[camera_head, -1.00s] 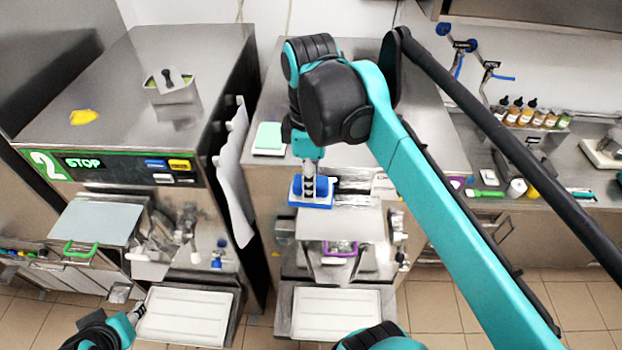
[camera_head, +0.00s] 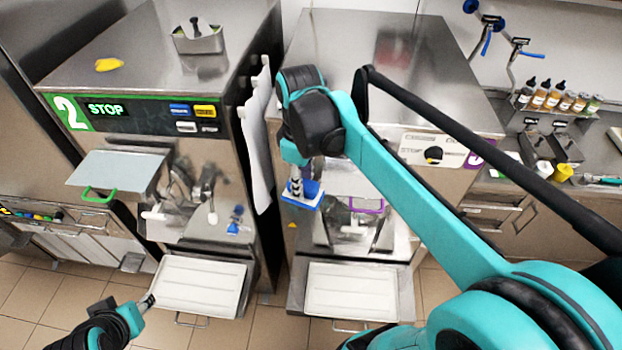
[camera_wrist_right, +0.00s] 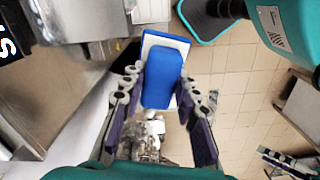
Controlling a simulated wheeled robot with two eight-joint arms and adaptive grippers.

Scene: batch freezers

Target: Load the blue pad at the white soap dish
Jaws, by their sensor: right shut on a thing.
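The blue pad (camera_head: 306,198) hangs from my right gripper (camera_head: 296,180), in front of the right freezer. The right wrist view shows the blue pad (camera_wrist_right: 165,75) between the two fingers of my right gripper (camera_wrist_right: 162,108), which is shut on it. A white flat layer or plate (camera_wrist_right: 180,38) shows around the pad's edges; I cannot tell whether it belongs to the pad. I cannot pick out a separate white soap dish now; my right arm covers part of the freezer top. My left gripper (camera_head: 147,303) is low at the left, too small to judge.
Two white trays (camera_head: 198,257) (camera_head: 350,266) sit low in front of the freezers. A purple-handled chute (camera_head: 366,210) is right of the pad. A white hanging sheet (camera_head: 255,135) is at the gap between freezers. Bottles (camera_head: 553,98) stand on the right counter.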

